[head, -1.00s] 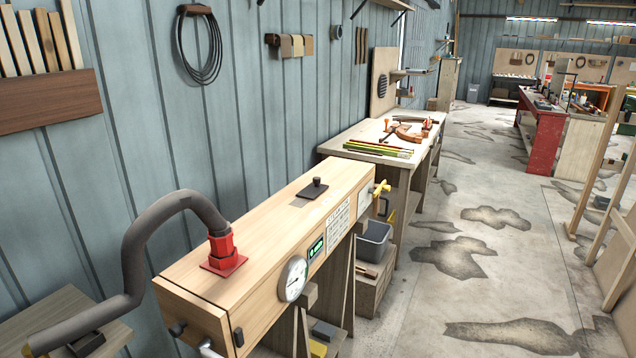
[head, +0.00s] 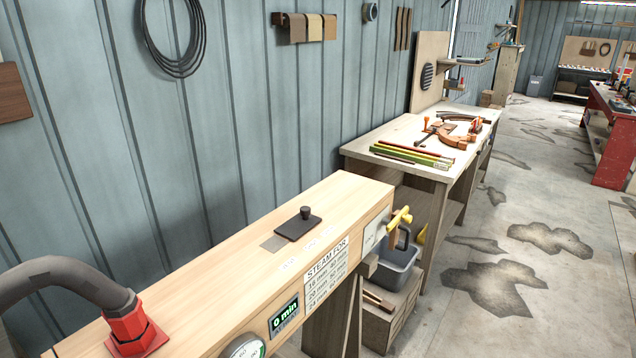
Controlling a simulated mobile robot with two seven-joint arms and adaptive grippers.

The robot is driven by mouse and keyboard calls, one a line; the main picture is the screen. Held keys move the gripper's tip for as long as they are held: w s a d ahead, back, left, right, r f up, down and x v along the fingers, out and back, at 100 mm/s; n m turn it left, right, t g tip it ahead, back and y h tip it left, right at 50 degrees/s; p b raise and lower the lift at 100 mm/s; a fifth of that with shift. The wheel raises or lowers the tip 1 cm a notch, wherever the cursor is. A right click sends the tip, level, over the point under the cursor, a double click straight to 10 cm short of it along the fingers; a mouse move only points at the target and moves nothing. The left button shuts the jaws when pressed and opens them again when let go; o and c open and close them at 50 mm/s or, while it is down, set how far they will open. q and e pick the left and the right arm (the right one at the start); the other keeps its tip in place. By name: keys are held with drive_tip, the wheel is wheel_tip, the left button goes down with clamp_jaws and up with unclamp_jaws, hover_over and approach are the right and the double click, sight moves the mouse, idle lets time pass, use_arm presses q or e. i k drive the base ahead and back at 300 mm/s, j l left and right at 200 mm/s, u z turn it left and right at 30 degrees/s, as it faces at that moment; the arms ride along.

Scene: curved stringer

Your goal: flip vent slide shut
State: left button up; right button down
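The vent slide is a small dark plate with a round knob (head: 299,223) on top of the long wooden steam box (head: 235,235). A lighter square patch (head: 273,243) shows on the box top just left of the plate. I cannot tell whether a vent hole is open beneath the plate. Faint lettering runs along the box top in front of it. Neither of my grippers is in view.
A grey hose with a red fitting (head: 136,332) enters the box top at lower left.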

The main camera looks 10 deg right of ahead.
sight(296, 225)
drive_tip(key=i+l+u, duration=0.1)
drive_tip(key=l, duration=0.3)
drive_tip(key=i+l+u, duration=0.1)
drive_tip(key=i+l, duration=0.2)
drive_tip(key=i+l+u, duration=0.1)
drive_tip(key=l, duration=0.4)
drive_tip(key=i+l+u, duration=0.1)
drive_tip(key=i+l, duration=0.15)
drive_tip(key=l, duration=0.15)
drive_tip(key=i+l+u, duration=0.15)
drive_tip(key=l, duration=0.3)
drive_tip(key=i+l+u, duration=0.1)
drive_tip(key=l, duration=0.35)
drive_tip(key=i+l+u, duration=0.1)
drive_tip(key=l, duration=0.35)
